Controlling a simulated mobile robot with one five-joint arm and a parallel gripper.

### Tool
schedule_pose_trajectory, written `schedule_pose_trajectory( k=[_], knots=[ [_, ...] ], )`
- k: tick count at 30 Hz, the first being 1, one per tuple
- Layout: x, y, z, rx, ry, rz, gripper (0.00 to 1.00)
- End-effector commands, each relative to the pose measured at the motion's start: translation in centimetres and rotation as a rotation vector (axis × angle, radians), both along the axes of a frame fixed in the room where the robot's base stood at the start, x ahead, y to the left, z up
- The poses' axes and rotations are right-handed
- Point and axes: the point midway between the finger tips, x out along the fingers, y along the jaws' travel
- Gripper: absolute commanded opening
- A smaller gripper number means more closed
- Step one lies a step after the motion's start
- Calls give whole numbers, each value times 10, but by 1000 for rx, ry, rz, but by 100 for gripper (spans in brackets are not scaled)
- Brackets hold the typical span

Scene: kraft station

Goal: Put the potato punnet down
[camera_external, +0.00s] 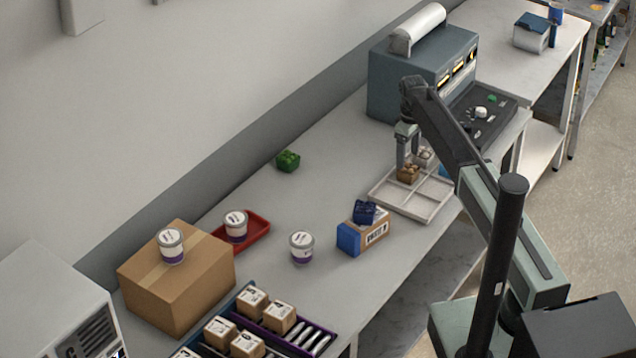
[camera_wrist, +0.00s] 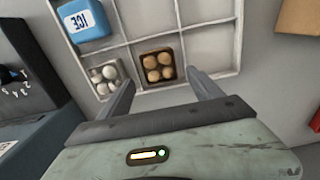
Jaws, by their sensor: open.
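The potato punnet (camera_external: 408,174) is a small dark brown punnet of round tan potatoes. In the wrist view the punnet (camera_wrist: 158,67) sits upright within the near middle compartment of the white divided tray (camera_wrist: 218,47). The tray (camera_external: 403,207) stands on the bench in the external view. My gripper (camera_external: 408,161) is over the tray, pointing down at the punnet. In the wrist view my gripper (camera_wrist: 160,84) is open, its fingers apart on either side of the punnet's near end. Whether a finger touches it cannot be told.
A punnet of white mushrooms (camera_wrist: 105,75) and a blue ICE box (camera_wrist: 86,19) occupy other tray compartments. A grey machine (camera_external: 415,75) stands behind the tray.

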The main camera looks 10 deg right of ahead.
Motion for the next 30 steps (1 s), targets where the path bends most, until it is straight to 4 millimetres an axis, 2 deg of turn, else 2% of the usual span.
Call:
schedule_pose_trajectory(
  k=[1, 6, 9, 14, 17, 20, 27, 30],
  knots=[
    [0, 0, 25, 0, 0, 0, 74],
    [0, 0, 58, 0, 0, 0, 74],
    [0, 0, 66, 0, 0, 0, 74],
    [-1, 0, 65, 0, 0, -1, 74],
    [-19, -4, 64, 0, 0, -33, 74],
    [-63, -14, 64, -1, 1, -127, 74],
    [-214, -42, 64, 0, 0, -490, 74],
    [-265, -49, 64, 0, 0, -627, 74]
  ],
)
